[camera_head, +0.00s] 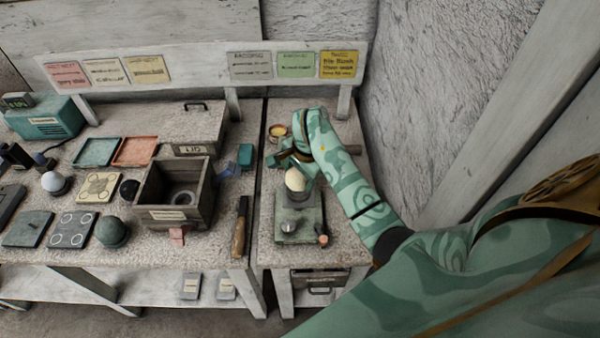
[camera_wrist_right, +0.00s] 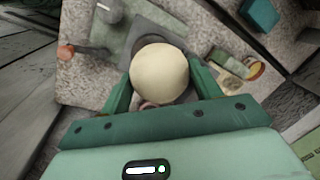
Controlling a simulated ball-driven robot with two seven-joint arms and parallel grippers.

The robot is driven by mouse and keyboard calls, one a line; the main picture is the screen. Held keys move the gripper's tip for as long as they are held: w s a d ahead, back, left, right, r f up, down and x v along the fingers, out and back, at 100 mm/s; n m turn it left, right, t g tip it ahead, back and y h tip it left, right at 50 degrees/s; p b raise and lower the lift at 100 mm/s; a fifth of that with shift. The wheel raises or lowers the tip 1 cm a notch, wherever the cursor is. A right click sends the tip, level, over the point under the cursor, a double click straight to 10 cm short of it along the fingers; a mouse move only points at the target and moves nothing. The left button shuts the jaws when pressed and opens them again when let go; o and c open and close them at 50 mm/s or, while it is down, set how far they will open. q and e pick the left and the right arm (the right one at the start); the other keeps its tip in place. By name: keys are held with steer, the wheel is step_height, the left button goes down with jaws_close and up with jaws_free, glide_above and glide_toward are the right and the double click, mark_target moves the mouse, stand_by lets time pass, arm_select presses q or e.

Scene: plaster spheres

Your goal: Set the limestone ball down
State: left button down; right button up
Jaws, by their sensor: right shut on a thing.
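The limestone ball (camera_head: 295,180) is cream-coloured and round. In the right wrist view the ball (camera_wrist_right: 159,73) sits between the two green fingers of my right gripper (camera_wrist_right: 160,92), which is shut on it. In the head view my right gripper (camera_head: 294,168) is over the right-hand bench, with the ball above a grey-green stand (camera_head: 298,222). I cannot tell whether the ball touches the stand. My left gripper is not in view.
An open wooden box (camera_head: 176,212) stands on the left bench, near a wooden-handled tool (camera_head: 240,228). A white ball (camera_head: 54,183) and a dark green ball (camera_head: 111,232) rest further left. A small yellow-filled dish (camera_head: 278,131) lies behind my right gripper.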

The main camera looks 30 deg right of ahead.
steer(key=shift+f+b, duration=0.7)
steer(key=shift+f, duration=0.35)
stand_by(0.5)
steer(key=o, duration=1.3)
steer(key=shift+o, duration=0.2)
steer(key=shift+s+r, duration=0.1)
steer(key=shift+r, duration=0.05)
steer(key=shift+r, duration=0.2)
steer(key=r+p, duration=0.2)
steer(key=p, duration=0.1)
steer(key=r+p, duration=0.1)
steer(key=r, duration=0.1)
steer(key=shift+w+d, duration=0.15)
steer(key=shift+w, duration=0.1)
steer(key=shift+f, duration=0.25)
steer(key=shift+s+f, duration=0.1)
steer(key=shift+s, duration=0.05)
